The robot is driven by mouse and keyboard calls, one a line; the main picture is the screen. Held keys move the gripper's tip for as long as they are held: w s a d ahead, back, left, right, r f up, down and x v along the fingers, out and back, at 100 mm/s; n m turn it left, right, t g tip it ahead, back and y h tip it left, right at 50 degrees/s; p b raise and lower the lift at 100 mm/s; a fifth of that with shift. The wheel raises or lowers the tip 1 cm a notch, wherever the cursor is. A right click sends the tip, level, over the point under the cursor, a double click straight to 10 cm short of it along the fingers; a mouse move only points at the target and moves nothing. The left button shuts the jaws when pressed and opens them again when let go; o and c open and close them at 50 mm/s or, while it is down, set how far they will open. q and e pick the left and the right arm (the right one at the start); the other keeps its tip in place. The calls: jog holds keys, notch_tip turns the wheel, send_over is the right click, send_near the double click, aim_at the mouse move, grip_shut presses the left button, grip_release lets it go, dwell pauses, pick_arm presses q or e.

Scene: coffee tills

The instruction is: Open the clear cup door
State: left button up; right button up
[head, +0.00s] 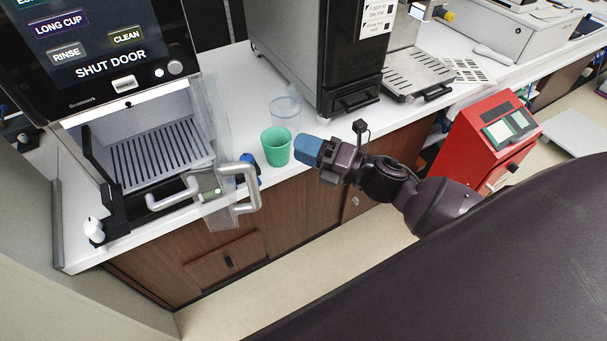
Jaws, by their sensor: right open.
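The clear cup door (216,125) of the coffee machine at left stands swung outward, away from the lit compartment (160,148) with its slatted tray. Its pale bent handle (252,190) sticks out over the counter's front edge. The machine's screen (95,35) reads "SHUT DOOR". My right gripper (306,151), with blue fingertips, is open to the right of the door and handle, apart from them. It is beside a green cup (276,148); I cannot tell whether they touch. My left gripper is not in view.
A clear cup (286,112) stands behind the green cup. A small blue object (250,168) is partly hidden by the door handle. A black machine (318,55) stands behind my right gripper, and a red unit (484,143) stands at right. Floor is clear in front.

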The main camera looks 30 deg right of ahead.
aim_at(258, 188)
jog(key=s+a+n+g+y, duration=0.25)
jog(key=n+g, duration=0.25)
jog(key=n, duration=0.5)
jog(key=s+a+n+g+y, duration=0.25)
jog(key=n+g, duration=0.35)
jog(key=n, duration=0.5)
jog(key=p+x, duration=0.1)
jog(key=x, duration=0.1)
jog(key=p+x, duration=0.1)
jog(key=x, duration=0.1)
jog(key=p+x, duration=0.1)
jog(key=x, duration=0.1)
jog(key=shift+s+a+r, duration=0.15)
jog(key=shift+s+a, duration=0.05)
jog(key=shift+a, duration=0.1)
jog(key=shift+a+h, duration=0.2)
jog(key=shift+h, duration=0.1)
jog(key=shift+c, duration=0.4)
jog(key=shift+d+f, duration=0.1)
jog(key=shift+f, duration=0.15)
grip_shut()
jog(key=w+d+b, duration=0.1)
jog(key=d+b, duration=0.2)
jog(key=d, duration=0.3)
jog(key=shift+w, duration=0.25)
